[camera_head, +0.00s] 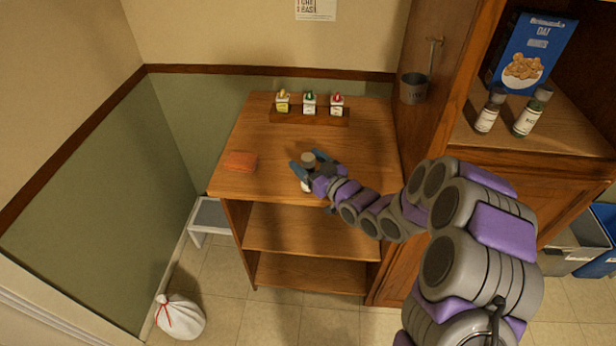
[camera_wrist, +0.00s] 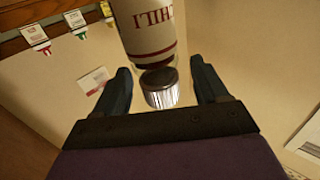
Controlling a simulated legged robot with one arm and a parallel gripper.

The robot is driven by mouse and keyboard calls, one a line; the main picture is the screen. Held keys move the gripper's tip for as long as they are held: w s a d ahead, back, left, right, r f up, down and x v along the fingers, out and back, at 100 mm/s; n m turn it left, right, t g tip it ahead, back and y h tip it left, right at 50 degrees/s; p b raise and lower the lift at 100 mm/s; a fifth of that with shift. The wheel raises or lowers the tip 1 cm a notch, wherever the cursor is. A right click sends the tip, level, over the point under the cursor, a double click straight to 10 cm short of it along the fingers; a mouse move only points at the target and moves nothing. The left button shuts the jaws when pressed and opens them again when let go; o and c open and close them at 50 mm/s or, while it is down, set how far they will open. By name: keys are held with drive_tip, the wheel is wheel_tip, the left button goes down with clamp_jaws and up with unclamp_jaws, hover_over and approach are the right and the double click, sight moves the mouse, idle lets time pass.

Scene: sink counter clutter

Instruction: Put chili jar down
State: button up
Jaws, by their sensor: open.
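The chili jar (camera_wrist: 148,30) has a white label reading CHILI, a dark red band and a ridged grey lid; it appears upside down in the wrist view. In the head view the jar (camera_head: 308,158) is on the wooden shelf top (camera_head: 275,180), looks upright, and is partly hidden by my gripper. My gripper (camera_head: 312,164) is open, one finger on each side of the jar. In the wrist view my gripper (camera_wrist: 162,78) shows gaps between both fingers and the lid. The contact under the jar is hidden.
Three small bottles (camera_head: 309,104) stand on a wooden rack at the back of the shelf top. An orange block (camera_head: 241,161) lies at the left. A metal cup (camera_head: 413,88) hangs on the cabinet side at right. The top's middle left is clear.

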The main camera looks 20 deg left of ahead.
drive_tip(key=shift+x, duration=1.1)
drive_tip(key=shift+d, duration=0.1)
drive_tip(key=shift+c, duration=0.2)
clamp_jaws()
